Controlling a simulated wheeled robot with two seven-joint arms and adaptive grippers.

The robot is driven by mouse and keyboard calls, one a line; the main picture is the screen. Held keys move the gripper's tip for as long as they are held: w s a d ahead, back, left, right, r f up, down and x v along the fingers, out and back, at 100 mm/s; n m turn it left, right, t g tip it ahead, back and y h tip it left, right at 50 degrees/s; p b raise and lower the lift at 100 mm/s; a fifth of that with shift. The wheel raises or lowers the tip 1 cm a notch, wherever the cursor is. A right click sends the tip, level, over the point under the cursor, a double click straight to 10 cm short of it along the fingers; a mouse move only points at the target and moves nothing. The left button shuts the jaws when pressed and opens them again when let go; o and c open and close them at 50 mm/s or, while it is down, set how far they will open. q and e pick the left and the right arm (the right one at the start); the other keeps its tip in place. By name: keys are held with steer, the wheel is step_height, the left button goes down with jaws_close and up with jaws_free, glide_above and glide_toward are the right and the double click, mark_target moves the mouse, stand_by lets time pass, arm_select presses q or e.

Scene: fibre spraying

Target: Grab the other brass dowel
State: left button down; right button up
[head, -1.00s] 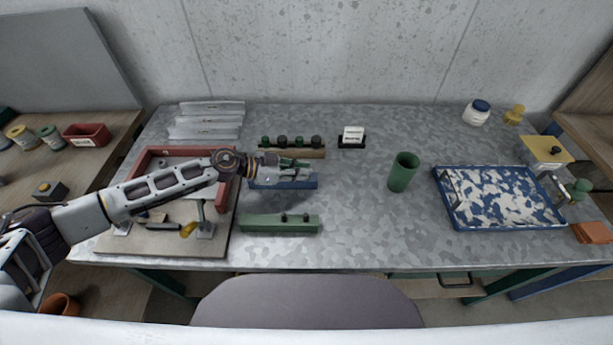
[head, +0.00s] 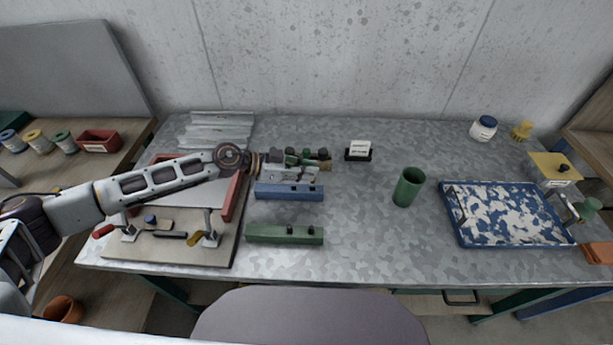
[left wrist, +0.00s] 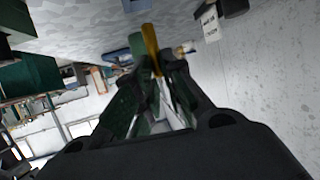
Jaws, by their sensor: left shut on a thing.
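The dowel cannot be made out in the head view. The blue block (head: 289,192) lies just in front of the gripper, with small dark openings or pegs on it. My right gripper is not in view.
A green cup (head: 408,187) stands at centre right, and a blue tray (head: 470,242) with pale flakes is farther right. A small sign (head: 359,150) stands behind. The middle of the bench is clear.

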arm_select(q)
steer(key=shift+r, duration=2.1)
